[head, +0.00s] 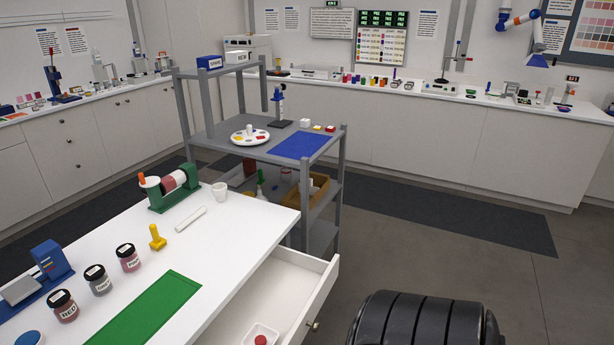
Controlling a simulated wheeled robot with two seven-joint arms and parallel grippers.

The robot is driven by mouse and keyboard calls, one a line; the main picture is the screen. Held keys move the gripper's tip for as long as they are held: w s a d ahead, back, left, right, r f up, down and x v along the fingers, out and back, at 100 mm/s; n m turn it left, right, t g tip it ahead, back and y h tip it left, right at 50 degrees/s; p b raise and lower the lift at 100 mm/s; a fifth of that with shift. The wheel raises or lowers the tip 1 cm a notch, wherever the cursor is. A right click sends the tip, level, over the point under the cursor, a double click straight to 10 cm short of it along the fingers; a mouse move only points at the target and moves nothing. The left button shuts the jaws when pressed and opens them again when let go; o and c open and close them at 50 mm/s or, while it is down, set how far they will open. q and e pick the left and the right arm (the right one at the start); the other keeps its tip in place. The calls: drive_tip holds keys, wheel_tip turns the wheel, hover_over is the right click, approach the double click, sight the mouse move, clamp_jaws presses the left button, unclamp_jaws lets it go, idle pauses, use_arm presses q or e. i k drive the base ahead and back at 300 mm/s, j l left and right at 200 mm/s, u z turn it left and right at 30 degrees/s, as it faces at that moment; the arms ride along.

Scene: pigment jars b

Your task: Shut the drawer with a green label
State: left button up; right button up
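An open white drawer (326,284) sticks out to the right from under the white table top (232,222). A small round knob (313,326) shows on its front. Part of the outer front face is turned away from me, and I see no green label on it. Inside the drawer, near the bottom of the picture, is a small white tray (248,332) with a red thing (260,340) in it. The near end of the drawer is cut off by the picture's edge. Neither of my grippers shows in the head view.
On the table are a green mat (150,308), several lidded jars (128,258), a yellow stamp-like piece (157,238), a white roller (191,219), a green-framed machine (174,190) and a white cup (219,192). A grey shelf cart (342,160) stands behind.

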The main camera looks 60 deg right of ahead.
sight(285, 294)
drive_tip(key=z, duration=1.95)
